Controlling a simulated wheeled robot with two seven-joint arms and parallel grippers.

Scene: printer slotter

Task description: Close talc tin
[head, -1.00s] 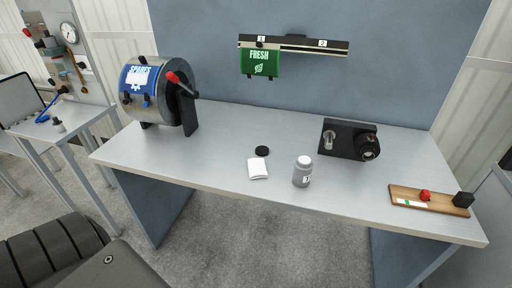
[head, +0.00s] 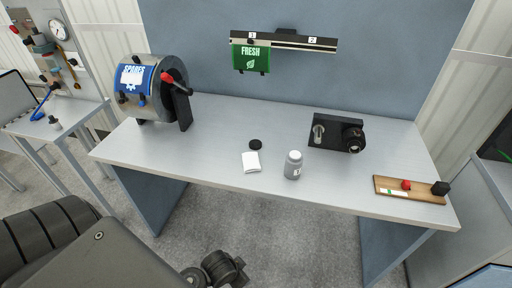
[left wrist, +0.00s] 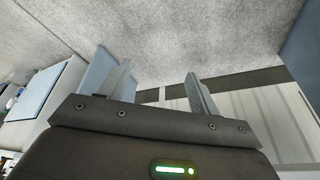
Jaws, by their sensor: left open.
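A grey, bottle-shaped tin (head: 293,166) with a pale top and a small label stands upright near the front edge of the table, in the head view. It looks like the talc tin. A small round black disc (head: 256,144), perhaps a lid, lies flat to its left and a little behind. A folded white cloth or paper (head: 251,162) lies just left of the tin. My left gripper (left wrist: 160,88) is open and empty in the left wrist view, well away from the tin. My right gripper is not in view.
A drum with a red handle (head: 165,85) stands at the table's left. A black device with a knob (head: 337,133) sits back right, a wooden board (head: 389,195) front right.

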